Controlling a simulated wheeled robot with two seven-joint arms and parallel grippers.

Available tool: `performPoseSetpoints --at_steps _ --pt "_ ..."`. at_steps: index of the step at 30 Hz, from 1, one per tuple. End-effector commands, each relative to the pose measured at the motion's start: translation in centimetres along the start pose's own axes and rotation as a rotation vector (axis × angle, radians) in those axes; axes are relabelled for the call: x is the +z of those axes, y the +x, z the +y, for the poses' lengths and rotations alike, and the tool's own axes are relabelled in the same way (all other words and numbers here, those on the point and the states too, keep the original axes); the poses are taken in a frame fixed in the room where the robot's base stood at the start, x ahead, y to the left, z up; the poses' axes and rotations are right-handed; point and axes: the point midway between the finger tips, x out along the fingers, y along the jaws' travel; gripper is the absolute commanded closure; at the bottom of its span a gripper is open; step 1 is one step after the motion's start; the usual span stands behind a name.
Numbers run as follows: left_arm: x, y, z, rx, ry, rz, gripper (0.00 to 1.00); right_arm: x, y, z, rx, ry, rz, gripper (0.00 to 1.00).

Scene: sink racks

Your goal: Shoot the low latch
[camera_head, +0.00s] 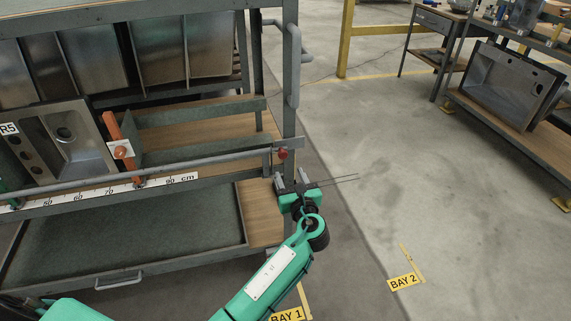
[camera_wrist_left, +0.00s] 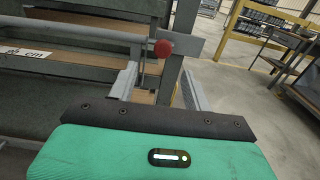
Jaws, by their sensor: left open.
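The low latch is a long grey rod (camera_head: 210,160) across the front of the rack, with a red knob (camera_head: 283,154) near its right end by the corner post. In the left wrist view the red knob (camera_wrist_left: 163,48) shows beyond the fingers, roughly between them. My left gripper (camera_head: 290,175) is open and empty, just below and in front of the knob. Its two fingers also show in the left wrist view (camera_wrist_left: 158,72), apart from each other. I see no contact with the knob. My right gripper is not in view.
The rack's corner post (camera_head: 290,90) stands right behind the knob. A steel sink (camera_head: 75,145) and an orange upright stop (camera_head: 122,150) are on the shelf, above a cm scale (camera_head: 110,191). A drawer (camera_head: 130,245) lies below. The floor to the right (camera_head: 400,170) is clear.

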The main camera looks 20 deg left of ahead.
Motion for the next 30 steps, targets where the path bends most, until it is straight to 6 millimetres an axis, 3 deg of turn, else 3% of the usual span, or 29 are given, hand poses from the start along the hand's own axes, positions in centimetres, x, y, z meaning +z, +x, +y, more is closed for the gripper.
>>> performPoseSetpoints --at_steps 3,9,26,30 --pt "0.0 -2.4 0.1 0.000 0.000 0.002 0.50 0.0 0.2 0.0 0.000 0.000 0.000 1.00" --pt "0.0 -4.5 0.1 0.002 0.000 0.001 0.50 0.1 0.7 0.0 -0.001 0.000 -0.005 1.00" --pt "0.0 -5.0 0.1 0.002 0.000 0.000 0.50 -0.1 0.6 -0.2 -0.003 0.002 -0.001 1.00" --pt "-1.5 -5.2 1.2 0.011 -0.080 0.052 0.50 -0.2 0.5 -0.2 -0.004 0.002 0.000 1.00"
